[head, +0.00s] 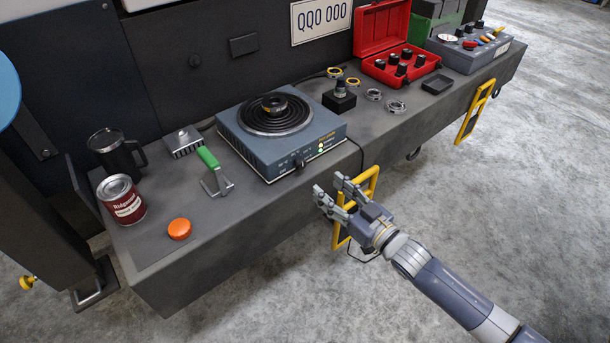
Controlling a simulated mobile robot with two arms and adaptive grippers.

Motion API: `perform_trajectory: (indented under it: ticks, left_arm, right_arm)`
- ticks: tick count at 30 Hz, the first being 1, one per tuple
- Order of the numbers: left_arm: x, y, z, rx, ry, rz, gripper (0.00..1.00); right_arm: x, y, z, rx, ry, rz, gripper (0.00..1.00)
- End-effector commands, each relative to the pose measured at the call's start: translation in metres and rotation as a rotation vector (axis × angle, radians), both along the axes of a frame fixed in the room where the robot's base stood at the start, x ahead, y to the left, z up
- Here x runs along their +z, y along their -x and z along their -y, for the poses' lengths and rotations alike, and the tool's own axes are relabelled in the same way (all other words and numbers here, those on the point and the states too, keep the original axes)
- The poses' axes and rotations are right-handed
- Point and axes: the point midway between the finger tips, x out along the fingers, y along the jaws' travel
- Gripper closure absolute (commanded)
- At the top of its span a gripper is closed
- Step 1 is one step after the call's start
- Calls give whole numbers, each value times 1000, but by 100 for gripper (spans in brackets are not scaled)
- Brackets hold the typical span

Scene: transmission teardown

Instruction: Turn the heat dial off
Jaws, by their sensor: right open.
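A blue-grey hot plate (262,148) stands on the grey bench, with a black coil (265,122) on top. A ring-like metal part (275,106) sits on the coil. The dial's setting is too small to read. My right gripper (326,189) is open and empty, in front of the bench edge, to the right of and nearer than the dial, apart from it. My left gripper is not in view.
A green-handled scraper (208,158), red can (122,200), black mug (117,153) and orange cap (179,229) stand left of the hot plate. Rings and a red case (383,35) lie to its right. A yellow handle (361,190) projects from the bench front behind my right gripper.

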Motion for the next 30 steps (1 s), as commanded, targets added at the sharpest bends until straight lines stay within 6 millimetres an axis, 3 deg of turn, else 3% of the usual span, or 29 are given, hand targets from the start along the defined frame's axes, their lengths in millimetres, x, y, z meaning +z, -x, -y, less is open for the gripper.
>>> perform_trajectory:
  ticks: [18,30]
  left_arm:
    - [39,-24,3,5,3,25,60]
    - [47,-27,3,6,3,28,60]
  right_arm:
    - [-1,-76,-56,-1,0,0,54]
    - [0,-84,-62,-1,2,-1,54]
